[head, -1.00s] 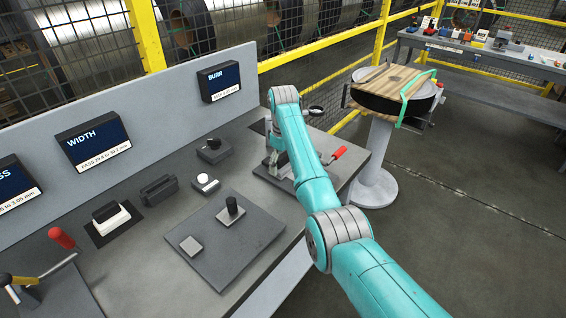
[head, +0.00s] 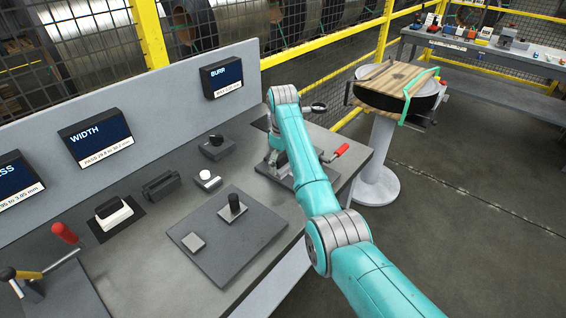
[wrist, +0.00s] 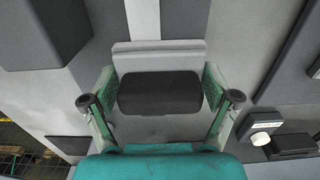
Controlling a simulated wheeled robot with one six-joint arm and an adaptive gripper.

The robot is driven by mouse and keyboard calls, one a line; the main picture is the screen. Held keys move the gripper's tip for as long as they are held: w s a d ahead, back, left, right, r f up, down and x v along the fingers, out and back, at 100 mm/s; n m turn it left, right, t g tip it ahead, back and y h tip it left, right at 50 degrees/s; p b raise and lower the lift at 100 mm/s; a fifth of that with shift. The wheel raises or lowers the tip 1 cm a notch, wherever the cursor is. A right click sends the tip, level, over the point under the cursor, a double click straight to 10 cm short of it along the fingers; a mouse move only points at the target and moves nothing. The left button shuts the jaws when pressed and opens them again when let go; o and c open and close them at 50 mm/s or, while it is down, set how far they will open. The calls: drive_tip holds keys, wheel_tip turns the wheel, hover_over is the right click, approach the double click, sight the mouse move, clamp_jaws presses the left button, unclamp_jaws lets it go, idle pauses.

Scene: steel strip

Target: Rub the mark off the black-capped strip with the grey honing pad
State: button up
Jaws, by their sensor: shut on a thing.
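In the wrist view my gripper (wrist: 160,92) is shut on a block with a black grip and a light grey slab (wrist: 158,54) along its far side, which I take for the grey honing pad. Its teal fingers press on both ends.
A black-topped white block (head: 113,214) sits on a dark mat at the left. A dark block (head: 161,186) and a white-topped knob (head: 207,180) stand nearby. A dark plate (head: 217,262) carries a small grey square and a black post. A round stand (head: 385,105) is beyond the bench.

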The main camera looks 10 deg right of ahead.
drive_tip(key=shift+w+d, duration=0.45)
drive_tip(key=shift+d, duration=0.2)
drive_tip(key=shift+w+d, duration=0.4)
drive_tip(key=shift+d, duration=0.2)
drive_tip(key=shift+s+a, duration=0.55)
drive_tip(key=shift+a, duration=0.15)
drive_tip(key=shift+s+a, duration=0.5)
drive_tip(key=shift+a, duration=0.2)
drive_tip(key=shift+w+d, duration=0.55)
drive_tip(key=shift+d, duration=0.2)
drive_tip(key=shift+w+d, duration=0.5)
drive_tip(key=shift+d, duration=0.2)
drive_tip(key=shift+a, duration=0.15)
drive_tip(key=shift+s+a, duration=0.5)
drive_tip(key=shift+a, duration=0.05)
drive_tip(key=shift+r, duration=3.55)
